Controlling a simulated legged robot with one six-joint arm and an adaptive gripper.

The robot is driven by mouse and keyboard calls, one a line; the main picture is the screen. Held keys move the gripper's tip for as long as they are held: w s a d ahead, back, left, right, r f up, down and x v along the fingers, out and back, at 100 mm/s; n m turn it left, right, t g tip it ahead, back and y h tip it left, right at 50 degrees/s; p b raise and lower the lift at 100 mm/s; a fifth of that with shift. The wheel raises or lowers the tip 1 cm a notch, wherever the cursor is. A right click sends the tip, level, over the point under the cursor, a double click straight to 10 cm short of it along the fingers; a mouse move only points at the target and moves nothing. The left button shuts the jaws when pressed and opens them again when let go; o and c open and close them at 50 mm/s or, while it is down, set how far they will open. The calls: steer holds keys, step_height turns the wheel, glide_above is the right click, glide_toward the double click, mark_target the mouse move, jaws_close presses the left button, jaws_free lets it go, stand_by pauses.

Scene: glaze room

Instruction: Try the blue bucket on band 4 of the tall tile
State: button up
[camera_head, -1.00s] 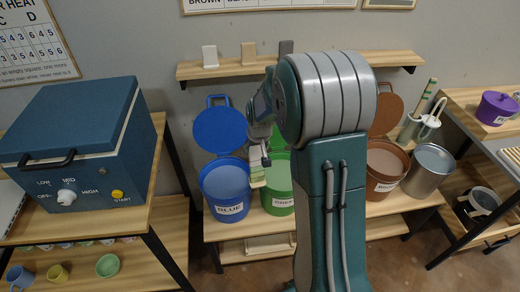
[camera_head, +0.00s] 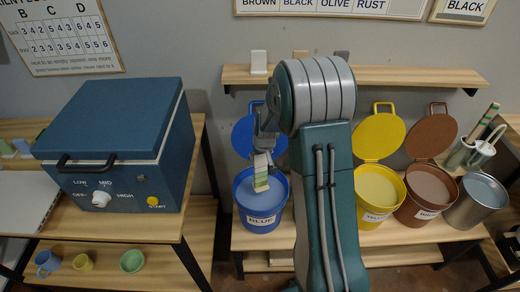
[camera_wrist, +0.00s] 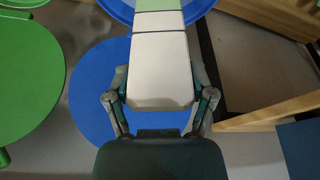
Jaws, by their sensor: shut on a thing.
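My gripper (camera_head: 263,150) is shut on the tall tile (camera_head: 261,182), which hangs upright with its lower end down. The tile has pale bands near the jaws and green bands lower down; it also shows in the wrist view (camera_wrist: 160,65) between both fingers (camera_wrist: 160,100). The blue bucket (camera_head: 262,222) stands below on the shelf, and the tile's lower end is over its open mouth. Whether the tip touches the glaze I cannot tell. In the wrist view the bucket's rim (camera_wrist: 210,5) shows around the tile's far end.
The blue lid (camera_head: 241,137) stands open behind the bucket. A yellow bucket (camera_head: 376,212) and a brown bucket (camera_head: 412,212) stand right of my arm. A green lid (camera_wrist: 25,75) shows in the wrist view. The kiln (camera_head: 120,150) is at the left.

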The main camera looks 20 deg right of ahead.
step_height(320, 180, down, 18)
steer(key=shift+r, duration=0.2)
stand_by(0.7)
steer(key=shift+r, duration=0.1)
stand_by(1.4)
step_height(320, 180, up, 16)
steer(key=shift+r, duration=0.2)
stand_by(0.6)
stand_by(1.6)
step_height(320, 180, up, 6)
glide_above(260, 187)
steer(key=w, duration=0.1)
steer(key=shift+w+d, duration=0.15)
steer(key=shift+d, duration=0.15)
